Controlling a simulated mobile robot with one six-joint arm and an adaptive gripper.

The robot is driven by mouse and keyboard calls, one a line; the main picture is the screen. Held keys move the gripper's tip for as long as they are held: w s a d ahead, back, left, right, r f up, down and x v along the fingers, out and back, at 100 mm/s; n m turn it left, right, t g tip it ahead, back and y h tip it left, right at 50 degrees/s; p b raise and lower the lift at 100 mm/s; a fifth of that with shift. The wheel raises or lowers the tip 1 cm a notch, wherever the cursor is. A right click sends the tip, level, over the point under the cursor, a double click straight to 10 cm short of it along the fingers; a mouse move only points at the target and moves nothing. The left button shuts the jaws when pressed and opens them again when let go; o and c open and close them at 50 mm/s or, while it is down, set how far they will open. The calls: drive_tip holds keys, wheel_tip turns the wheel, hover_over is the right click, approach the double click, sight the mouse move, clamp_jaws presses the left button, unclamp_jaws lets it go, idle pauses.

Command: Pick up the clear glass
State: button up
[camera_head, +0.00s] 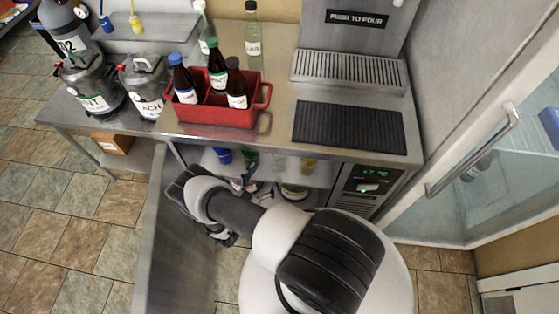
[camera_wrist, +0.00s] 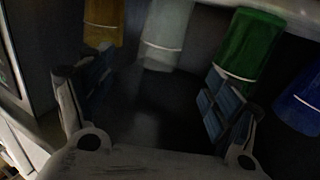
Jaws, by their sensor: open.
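The clear glass (camera_wrist: 167,33) is upper middle in the wrist view, pale and see-through with a light band. In the head view the clear glass (camera_head: 280,163) stands on the lower shelf under the counter, partly hidden by shadow and the counter edge. My gripper (camera_wrist: 158,65) is open and empty. Its two fingers lie to either side below the clear glass in the wrist view, with the glass ahead of the gap between them, apart from it. In the head view my gripper is mostly hidden behind my own arm, near the shelf.
An amber glass (camera_wrist: 103,22) and a green glass (camera_wrist: 250,43) flank the clear one; a blue glass (camera_wrist: 300,98) is beyond the green. The counter (camera_head: 277,118) overhangs the shelf. A red crate (camera_head: 215,116) with bottles stands on top. A display unit (camera_head: 364,182) bounds the shelf's right.

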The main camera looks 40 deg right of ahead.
sight(275, 162)
drive_tip(key=x, duration=0.4)
drive_tip(key=shift+w+d+b, duration=0.1)
drive_tip(key=shift+d+b, duration=0.15)
drive_tip(key=shift+b, duration=0.05)
drive_tip(key=b+x, duration=0.1)
drive_tip(key=x, duration=0.4)
drive_tip(key=shift+f+b, duration=0.25)
drive_tip(key=shift+b, duration=0.1)
drive_tip(key=shift+c, duration=0.6)
drive_tip(key=c, duration=1.2)
drive_tip(key=shift+o, duration=0.2)
